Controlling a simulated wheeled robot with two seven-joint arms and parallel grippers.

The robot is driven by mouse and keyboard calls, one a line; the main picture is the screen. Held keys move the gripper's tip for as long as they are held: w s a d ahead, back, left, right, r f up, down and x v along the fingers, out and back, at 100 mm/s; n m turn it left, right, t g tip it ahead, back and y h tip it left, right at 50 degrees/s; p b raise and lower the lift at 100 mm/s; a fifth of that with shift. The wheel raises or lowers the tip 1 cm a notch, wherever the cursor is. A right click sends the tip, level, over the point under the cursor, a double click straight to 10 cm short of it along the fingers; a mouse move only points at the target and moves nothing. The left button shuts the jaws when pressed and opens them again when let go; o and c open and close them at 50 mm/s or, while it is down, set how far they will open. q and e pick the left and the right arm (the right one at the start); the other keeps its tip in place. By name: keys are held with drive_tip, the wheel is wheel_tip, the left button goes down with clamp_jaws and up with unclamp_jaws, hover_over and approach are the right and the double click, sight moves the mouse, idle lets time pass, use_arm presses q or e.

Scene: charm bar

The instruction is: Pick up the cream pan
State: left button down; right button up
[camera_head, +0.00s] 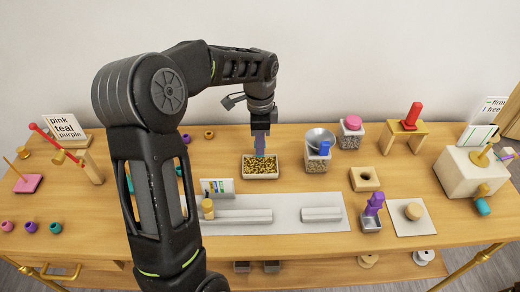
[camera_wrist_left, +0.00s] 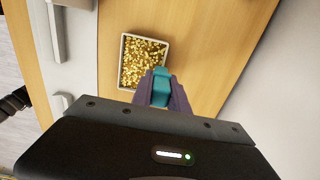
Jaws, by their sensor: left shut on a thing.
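A cream rectangular pan (camera_head: 246,175) filled with small gold pieces stands on the wooden table behind the pale mat. It also shows in the left wrist view (camera_wrist_left: 124,72), upright and flat on the table. My left gripper (camera_head: 260,150) points down over the pan's back part in the head view. Its purple fingers (camera_wrist_left: 160,92) are shut on a teal piece (camera_wrist_left: 161,88), which hides a little of the table beside the pan's corner. Whether the teal piece touches the pan is not clear. My right gripper is not in view.
The pale mat (camera_head: 285,224) with grey bars lies in front. A metal bowl on a bead-filled block (camera_head: 318,162) and a pink-topped jar (camera_head: 350,138) stand to the right. A wooden block with a hole (camera_head: 364,179) is farther right. My left arm hides the table's left middle.

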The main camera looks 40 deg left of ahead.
use_arm(q)
wheel_tip(320, 180, up, 10)
drive_tip(key=shift+f+b, duration=0.1)
drive_tip(key=shift+b, duration=0.3)
idle(0.3)
drive_tip(key=c, duration=1.8)
unclamp_jaws()
clamp_jaws()
